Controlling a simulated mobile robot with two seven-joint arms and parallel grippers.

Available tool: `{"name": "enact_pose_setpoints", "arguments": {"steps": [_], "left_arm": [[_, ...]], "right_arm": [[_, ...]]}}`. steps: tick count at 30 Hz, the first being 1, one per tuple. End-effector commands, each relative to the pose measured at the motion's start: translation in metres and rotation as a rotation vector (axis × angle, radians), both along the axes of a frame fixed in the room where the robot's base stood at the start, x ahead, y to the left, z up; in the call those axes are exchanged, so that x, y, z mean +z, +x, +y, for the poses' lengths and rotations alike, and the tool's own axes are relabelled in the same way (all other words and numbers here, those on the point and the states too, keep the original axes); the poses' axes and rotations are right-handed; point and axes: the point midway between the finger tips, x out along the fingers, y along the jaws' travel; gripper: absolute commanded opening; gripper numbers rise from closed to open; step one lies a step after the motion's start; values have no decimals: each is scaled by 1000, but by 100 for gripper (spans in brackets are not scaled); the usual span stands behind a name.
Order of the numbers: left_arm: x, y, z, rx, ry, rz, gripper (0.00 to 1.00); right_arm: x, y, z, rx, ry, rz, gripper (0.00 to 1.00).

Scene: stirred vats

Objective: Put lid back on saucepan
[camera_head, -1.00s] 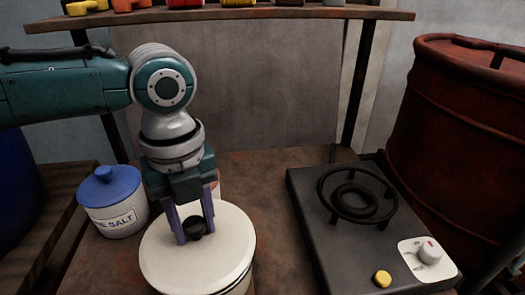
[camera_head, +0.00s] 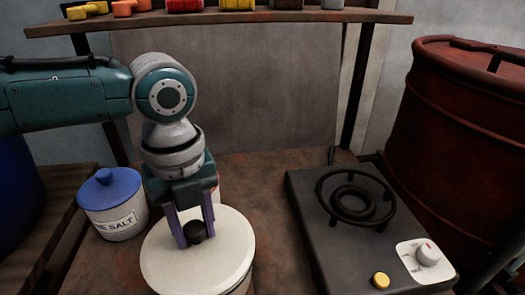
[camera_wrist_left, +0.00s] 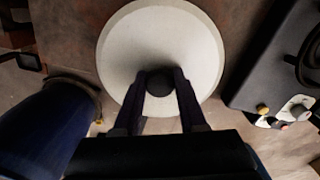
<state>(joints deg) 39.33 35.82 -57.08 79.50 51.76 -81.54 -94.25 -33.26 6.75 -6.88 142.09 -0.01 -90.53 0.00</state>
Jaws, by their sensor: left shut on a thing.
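The cream saucepan lid (camera_head: 215,265) is a round disc with a black knob (camera_head: 196,231), at the lower middle of the head view. My left gripper (camera_head: 195,234) comes down from above, its two purple fingers shut on the knob. In the left wrist view the lid (camera_wrist_left: 195,40) lies beyond the fingers, with the knob (camera_wrist_left: 160,84) between the fingertips. The lid looks level and sits over the saucepan (camera_head: 242,287), of which only a little shows under the rim. I cannot tell whether the lid is fully seated. My right gripper is not in view.
A salt jar with a blue lid (camera_head: 111,190) stands left of the saucepan. A dark burner plate (camera_head: 310,210) with a ring and a white dial (camera_head: 428,257) is at the right. A red barrel (camera_head: 455,140) stands beyond it. A shelf (camera_head: 240,18) crosses the top.

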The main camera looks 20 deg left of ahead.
Motion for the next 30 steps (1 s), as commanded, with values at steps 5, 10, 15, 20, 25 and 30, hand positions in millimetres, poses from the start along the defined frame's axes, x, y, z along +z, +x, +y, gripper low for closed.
{"name": "enact_pose_setpoints", "arguments": {"steps": [5,10,15,20,25,30], "left_arm": [[0,0,0,0,-1,-1,0],[0,0,0,0,-1,-1,55],[0,0,0,0,-1,-1,74],[0,0,0,0,-1,-1,76],[0,0,0,0,0,0,91],[0,0,0,0,0,0,100]], "right_arm": [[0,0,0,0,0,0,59],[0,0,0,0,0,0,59],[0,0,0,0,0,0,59],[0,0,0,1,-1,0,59],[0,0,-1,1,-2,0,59],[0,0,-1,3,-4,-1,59]]}}
